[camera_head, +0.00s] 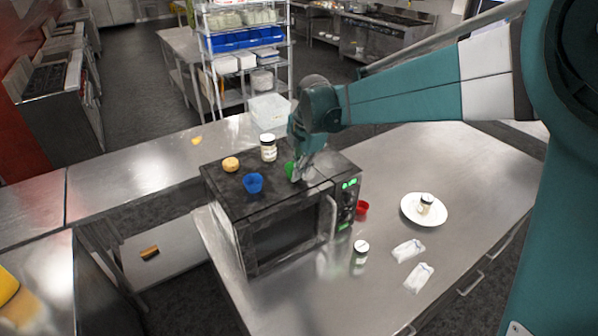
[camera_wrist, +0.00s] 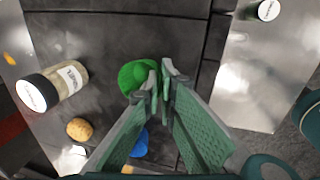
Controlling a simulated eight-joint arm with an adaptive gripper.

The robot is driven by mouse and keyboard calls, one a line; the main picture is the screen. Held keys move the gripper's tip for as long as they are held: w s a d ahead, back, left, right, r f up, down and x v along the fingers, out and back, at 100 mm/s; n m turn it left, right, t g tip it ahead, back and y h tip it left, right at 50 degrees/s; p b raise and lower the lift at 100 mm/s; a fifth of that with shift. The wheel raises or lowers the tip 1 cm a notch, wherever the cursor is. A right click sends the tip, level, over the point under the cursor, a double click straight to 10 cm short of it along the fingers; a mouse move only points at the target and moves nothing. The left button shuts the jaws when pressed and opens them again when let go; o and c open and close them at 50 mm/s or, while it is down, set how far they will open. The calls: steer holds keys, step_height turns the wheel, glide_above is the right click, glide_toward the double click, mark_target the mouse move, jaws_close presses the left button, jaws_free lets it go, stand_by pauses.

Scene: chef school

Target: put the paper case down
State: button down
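A green paper case (camera_head: 289,168) is at my gripper (camera_head: 299,174) over the top of the black microwave (camera_head: 222,187). In the wrist view the green case (camera_wrist: 136,76) lies against the fingertips (camera_wrist: 160,82), which are nearly together with its right rim between them. The finger hides part of that rim. I cannot tell whether the case's base touches the microwave top. A blue paper case (camera_head: 253,183) stands on the microwave, and a red one (camera_head: 362,207) is on the counter right of it.
A jar (camera_head: 268,148) and a round bun (camera_head: 231,164) are on the microwave near the cases. Another jar (camera_head: 361,251), white packets (camera_head: 408,250) and a plate (camera_head: 410,212) with a small jar are on the steel counter (camera_head: 450,165). Bare counter lies behind the plate.

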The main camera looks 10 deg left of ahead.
steer(key=shift+f, duration=0.1)
steer(key=c, duration=2.7)
jaws_free()
steer(key=shift+r, duration=0.2)
steer(key=r, duration=0.4)
steer(key=s+d+r, duration=0.1)
steer(key=r, duration=0.2)
steer(key=d+r, duration=0.1)
steer(key=r, duration=0.3)
steer(key=shift+s+r, duration=0.3)
steer(key=shift+r, duration=0.05)
